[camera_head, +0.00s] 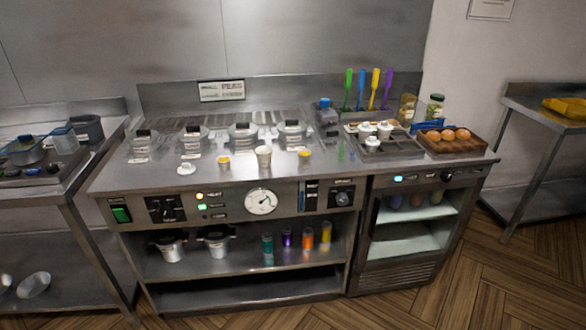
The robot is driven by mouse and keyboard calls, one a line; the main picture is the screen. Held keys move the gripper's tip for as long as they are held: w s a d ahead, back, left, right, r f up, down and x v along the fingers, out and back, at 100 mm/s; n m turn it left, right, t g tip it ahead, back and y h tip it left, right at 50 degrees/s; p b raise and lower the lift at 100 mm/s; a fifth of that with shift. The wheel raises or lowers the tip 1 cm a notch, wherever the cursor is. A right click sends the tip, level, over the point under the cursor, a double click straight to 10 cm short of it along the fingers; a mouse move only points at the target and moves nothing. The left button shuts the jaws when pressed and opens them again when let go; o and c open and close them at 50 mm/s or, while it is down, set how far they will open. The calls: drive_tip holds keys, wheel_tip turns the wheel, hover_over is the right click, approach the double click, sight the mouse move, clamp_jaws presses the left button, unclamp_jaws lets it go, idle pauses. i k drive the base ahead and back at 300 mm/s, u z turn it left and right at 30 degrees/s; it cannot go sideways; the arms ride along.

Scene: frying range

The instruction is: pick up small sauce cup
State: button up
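Several small vessels stand along the front of the steel counter (330,178). A small cup with yellow-orange contents (223,162) stands left of a taller pale cup (264,156). A similar small cup with orange contents (305,157) stands to the right of the tall one. A small white lidded-looking piece (186,168) sits farther left. I cannot tell which of these is the task's small sauce cup. My gripper is not in view, and nothing is seen touching the cups.
Several lidded round wells (243,132) line the counter behind the cups. A tray with white containers (384,147), a wooden egg crate (470,143) and upright coloured utensils (362,88) are at right. The counter's front edge is clear. Side tables flank the range.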

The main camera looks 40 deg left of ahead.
sight(304, 157)
drive_tip(key=k, duration=0.4)
drive_tip(key=u, duration=0.7)
